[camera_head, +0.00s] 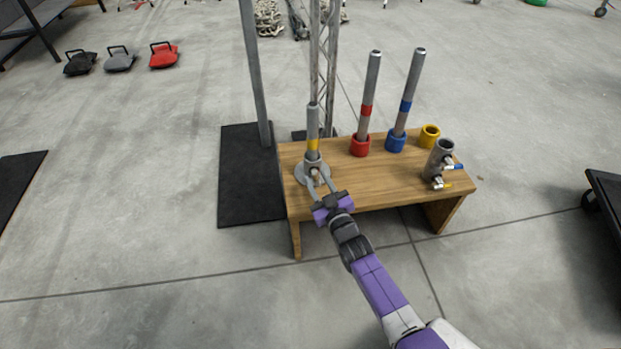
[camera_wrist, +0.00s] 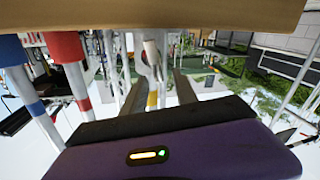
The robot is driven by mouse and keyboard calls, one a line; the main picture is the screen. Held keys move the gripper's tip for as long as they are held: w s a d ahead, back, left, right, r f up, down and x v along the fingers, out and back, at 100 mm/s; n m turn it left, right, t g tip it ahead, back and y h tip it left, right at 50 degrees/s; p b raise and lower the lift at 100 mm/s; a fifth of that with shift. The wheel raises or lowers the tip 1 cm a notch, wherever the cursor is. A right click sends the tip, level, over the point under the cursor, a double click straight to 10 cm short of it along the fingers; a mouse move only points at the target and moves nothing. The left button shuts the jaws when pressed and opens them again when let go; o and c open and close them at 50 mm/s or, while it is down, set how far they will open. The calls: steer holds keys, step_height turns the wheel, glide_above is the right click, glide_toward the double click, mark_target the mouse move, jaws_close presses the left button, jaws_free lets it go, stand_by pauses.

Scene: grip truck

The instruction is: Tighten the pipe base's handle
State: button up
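The pipe base (camera_head: 301,173) is a round grey flange at the left end of the wooden bench. A grey pipe with a yellow band (camera_head: 312,122) stands upright in it. Its small silver handle (camera_wrist: 152,60) shows in the wrist view, where the scene appears upside down. My gripper (camera_head: 319,184) reaches in from the front of the bench, at the base. Its two fingers are spread, and in the wrist view (camera_wrist: 160,84) the handle appears between their tips. I cannot tell whether either finger touches it. The fingers partly hide the base in the head view.
On the bench (camera_head: 385,185) stand a red-socketed pipe (camera_head: 367,100), a blue-socketed pipe (camera_head: 408,95), a yellow ring (camera_head: 430,134) and a grey clamp fitting (camera_head: 439,160). A metal post (camera_head: 255,75) rises from a black plate (camera_head: 247,190) to the left. Floor in front is clear.

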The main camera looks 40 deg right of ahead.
mark_target(316, 164)
steer(key=shift+b+x, duration=0.45)
steer(key=shift+x, duration=1.05)
steer(key=shift+c, duration=0.4)
jaws_close()
steer(key=shift+s+d, duration=0.1)
steer(key=m, duration=0.3)
steer(key=shift+s+d+f+m+t+b, duration=0.1)
steer(key=shift+s+d+m+t+b, duration=0.1)
steer(key=shift+d+m+t+b, duration=0.1)
steer(key=shift+s+d+f+m+h+b, duration=0.1)
steer(key=shift+m+h+b, duration=0.15)
steer(key=shift+m, duration=0.45)
steer(key=shift+s+d+r+m+h+b, duration=0.15)
steer(key=shift+m+b, duration=0.15)
steer(key=shift+m, duration=0.4)
steer(key=shift+d+f+m+h+b, duration=0.15)
steer(key=shift+m+h+b, duration=0.1)
steer(key=shift+m, duration=0.45)
